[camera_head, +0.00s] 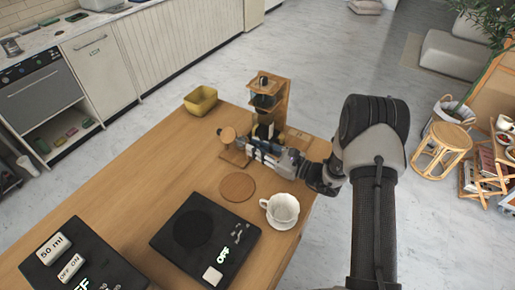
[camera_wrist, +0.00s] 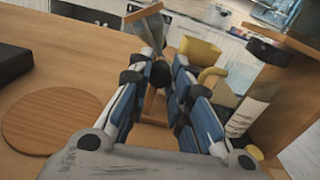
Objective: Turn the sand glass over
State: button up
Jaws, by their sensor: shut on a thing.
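The sand glass (camera_head: 228,135) has wooden end plates and stands near the far middle of the wooden table. My gripper (camera_head: 247,146) reaches it from the right and is shut around its narrow middle. In the wrist view the fingertips (camera_wrist: 160,76) close on a dark part between the sand glass's upper wooden plate (camera_wrist: 143,13) and lower wood. The upper plate looks tilted there. The fingers hide most of the glass, and I cannot tell where the sand is or whether the base touches the table.
A wooden stand (camera_head: 281,101) with dark items rises close behind my gripper. A yellow bowl (camera_head: 201,101) sits at the far edge. The table left of the coaster is clear.

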jog(key=shift+m, duration=0.3)
grip_shut()
jog(key=m+p, duration=0.1)
jog(key=m, duration=0.2)
jog(key=shift+r+p, duration=0.1)
jog(key=shift+p, duration=0.2)
jog(key=shift+w+m+p, duration=0.1)
jog(key=shift+m+p, duration=0.45)
jog(key=shift+m, duration=1.35)
